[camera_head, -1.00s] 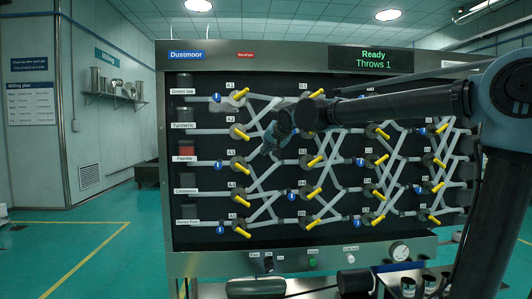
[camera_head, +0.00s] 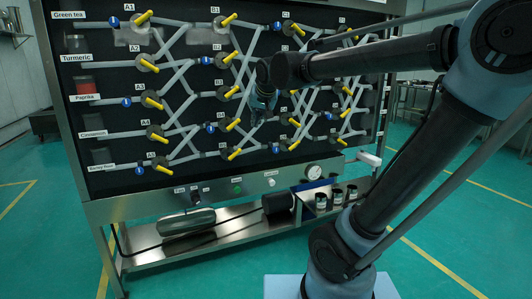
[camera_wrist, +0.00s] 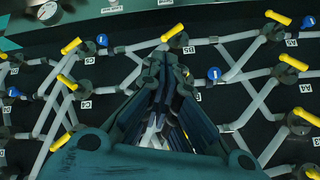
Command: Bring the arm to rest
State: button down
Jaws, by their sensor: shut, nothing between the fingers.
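My arm reaches in from the right in the head view, in front of the sieve's black pipe panel (camera_head: 105,118). My gripper (camera_head: 257,118) hangs at the arm's end, pointing down, in front of the middle of the panel. In the wrist view my gripper (camera_wrist: 168,75) has its fingers together with nothing between them. Yellow-handled valves are behind it, including valve B5 (camera_wrist: 172,32) just beyond the fingertips. Whether the fingers touch the panel cannot be told.
A gauge (camera_head: 314,172) and knobs sit on the steel strip below the panel. A lower shelf holds a grey cylinder (camera_head: 187,221) and several dark cups (camera_head: 336,196). Green floor (camera_head: 50,230) is clear at left.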

jog(key=s+d+f+g+h, duration=0.1)
jog(key=s+d+f, duration=0.4)
jog(key=d+f, duration=0.15)
jog(key=s+d+f+g+h, duration=0.1)
jog(key=s+d+f, duration=0.4)
jog(key=d, duration=0.3)
jog(key=s+d+f+g, duration=0.1)
jog(key=s+d+f, duration=0.3)
jog(key=s+f, duration=0.3)
jog(key=s+d+f+g, duration=0.2)
jog(key=s+d+f, duration=0.2)
jog(key=s+f, duration=0.3)
jog(key=shift+s+d+f+g+h, duration=0.3)
jog(key=shift+s+h, duration=0.1)
jog(key=shift+s, duration=0.45)
jog(key=shift+w+f, duration=0.2)
jog(key=shift+w, duration=0.3)
